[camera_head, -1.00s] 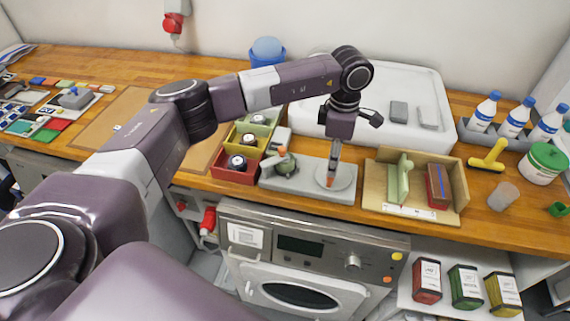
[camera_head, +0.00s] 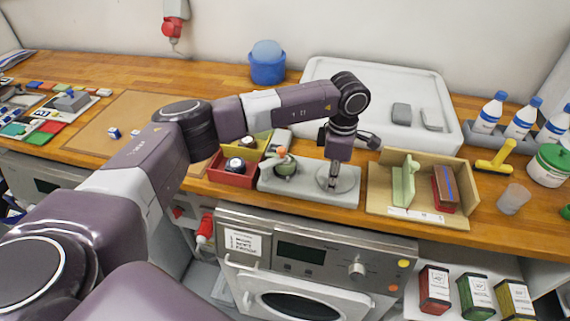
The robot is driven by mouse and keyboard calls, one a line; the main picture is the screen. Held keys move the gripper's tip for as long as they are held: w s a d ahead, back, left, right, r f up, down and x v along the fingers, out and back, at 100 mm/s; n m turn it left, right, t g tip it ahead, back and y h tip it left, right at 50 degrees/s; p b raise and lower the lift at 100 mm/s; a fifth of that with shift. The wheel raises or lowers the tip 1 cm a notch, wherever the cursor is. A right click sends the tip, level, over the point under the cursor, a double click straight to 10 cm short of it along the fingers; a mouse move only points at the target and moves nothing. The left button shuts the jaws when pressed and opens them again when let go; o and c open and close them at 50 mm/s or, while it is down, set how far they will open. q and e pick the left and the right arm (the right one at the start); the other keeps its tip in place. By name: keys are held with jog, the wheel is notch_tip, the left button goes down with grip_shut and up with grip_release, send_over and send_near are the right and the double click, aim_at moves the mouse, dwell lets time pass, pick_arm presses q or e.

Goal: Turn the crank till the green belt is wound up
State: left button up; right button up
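A grey winder base (camera_head: 300,192) lies along the front of the worktop. On its right end is a round pale disc (camera_head: 350,179). On its left end is a small spool-like part (camera_head: 284,168) with dark green on it and an orange-pink piece on top; how much belt is wound there is too small to tell. My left gripper (camera_head: 333,181) points down over the disc, its tips at or just above it. The crank handle is hidden behind the gripper, and I cannot tell whether the fingers hold it. My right gripper is not in view.
A red bin (camera_head: 232,177) and a yellow bin stand left of the base. A wooden box (camera_head: 420,216) with a green upright panel stands close on its right. A white tray (camera_head: 384,136) is behind. Bottles (camera_head: 489,114) and a yellow tool (camera_head: 496,158) are farther right.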

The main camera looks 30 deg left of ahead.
pick_arm(q)
jog(key=shift+c, duration=1)
jog(key=shift+d, duration=0.1)
